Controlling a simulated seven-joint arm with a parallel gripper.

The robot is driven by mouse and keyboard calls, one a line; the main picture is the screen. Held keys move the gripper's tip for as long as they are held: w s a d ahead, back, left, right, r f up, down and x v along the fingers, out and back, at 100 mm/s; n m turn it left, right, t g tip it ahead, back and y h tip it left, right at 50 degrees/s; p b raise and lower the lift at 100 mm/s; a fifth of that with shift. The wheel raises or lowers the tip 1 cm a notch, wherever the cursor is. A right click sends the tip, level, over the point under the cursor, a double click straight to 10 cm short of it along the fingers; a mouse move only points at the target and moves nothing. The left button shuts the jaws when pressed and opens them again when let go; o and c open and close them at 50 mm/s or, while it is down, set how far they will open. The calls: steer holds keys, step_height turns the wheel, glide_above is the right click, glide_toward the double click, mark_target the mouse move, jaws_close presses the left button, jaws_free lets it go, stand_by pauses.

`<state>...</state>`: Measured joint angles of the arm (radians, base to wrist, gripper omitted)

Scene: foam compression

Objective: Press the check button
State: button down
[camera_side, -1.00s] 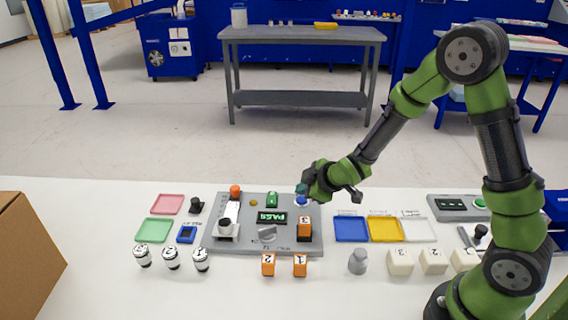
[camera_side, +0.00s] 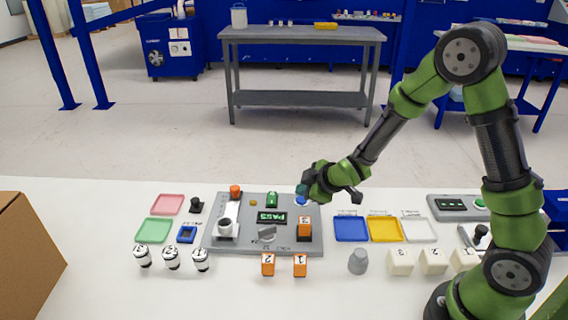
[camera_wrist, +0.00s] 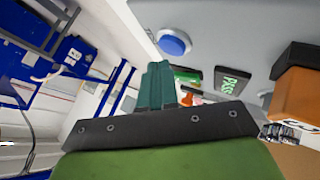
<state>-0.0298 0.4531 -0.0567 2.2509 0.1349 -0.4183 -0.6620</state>
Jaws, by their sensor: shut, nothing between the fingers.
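The round blue button (camera_side: 301,200) is on the back right of the grey test panel (camera_side: 285,246). I take it to be the check button, but its label is not legible. It also shows in the wrist view (camera_wrist: 174,42) as a blue disc in a pale ring. My gripper (camera_side: 301,190) has its teal fingers shut and empty, just above or at the button. The fingers (camera_wrist: 157,85) point toward it in the wrist view. I cannot tell whether they touch it. The display (camera_side: 271,217) on the panel reads PASS in green.
An orange block marked 3 (camera_side: 305,229) stands on the panel near the button. A white cylinder (camera_side: 226,227), an orange knob (camera_side: 235,191) and a grey dial (camera_side: 267,233) are also there. Trays, orange blocks and several white cylinders surround the panel. A cardboard box (camera_side: 25,250) is at left.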

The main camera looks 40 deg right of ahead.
mark_target(304, 201)
steer(key=shift+f, duration=0.3)
steer(key=shift+f, duration=0.45)
stand_by(0.5)
stand_by(0.3)
steer(key=shift+r, duration=0.85)
steer(key=shift+r, duration=2.55)
